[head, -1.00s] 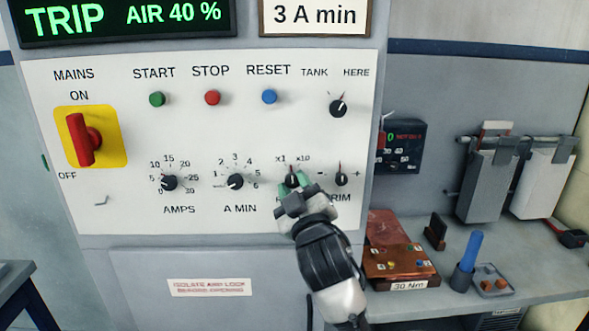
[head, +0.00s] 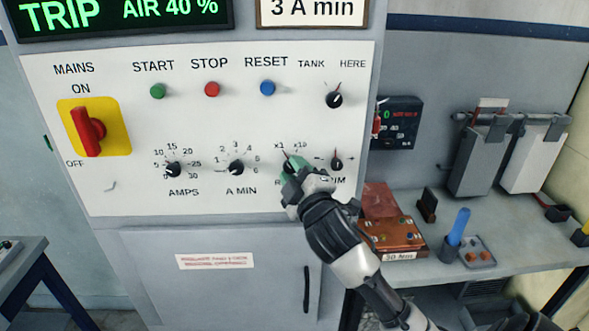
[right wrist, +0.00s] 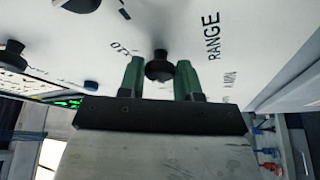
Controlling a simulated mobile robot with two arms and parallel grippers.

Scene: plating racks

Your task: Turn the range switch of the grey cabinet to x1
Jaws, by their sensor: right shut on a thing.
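The range switch is a small black knob (head: 289,160) on the white panel of the grey cabinet (head: 240,235), below the x1 and x10 marks. In the head view its pointer leans up and to the left, toward x1. My right gripper (head: 292,170) is at the knob, its green fingers on either side of it and shut on it. In the right wrist view the knob (right wrist: 158,66) sits between the two green fingers, beside the word RANGE. In the head view the gripper hides most of the RANGE label. My left gripper is not in view.
The trim knob (head: 337,164) is close to the right of my gripper, and the A MIN knob (head: 236,167) is to the left. The red mains switch (head: 88,131) is at far left. A bench (head: 480,275) with a brown block stands to the right.

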